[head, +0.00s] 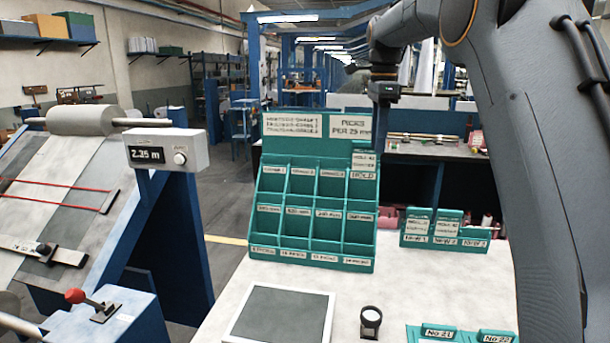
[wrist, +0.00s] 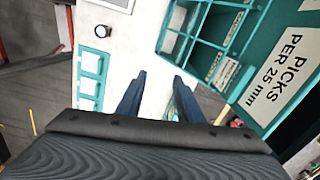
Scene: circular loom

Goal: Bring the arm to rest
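My gripper (head: 379,118) hangs in the upper middle of the head view, in front of or beside the right edge of the green pigeonhole rack (head: 318,215). My arm rises along the right of the picture and bends over to it. In the wrist view my gripper (wrist: 160,80) shows two dark blue fingers standing apart, with white tabletop between them and nothing held. The rack also shows in the wrist view (wrist: 222,45), to the upper right beyond the fingers.
A white table (head: 440,290) carries a grey panel (head: 280,315), a magnifier (head: 371,318), a small green labelled holder (head: 445,228) and a green tray (head: 460,334). A blue-framed machine with a 2.35 m display (head: 150,155) stands left. Floor shows between.

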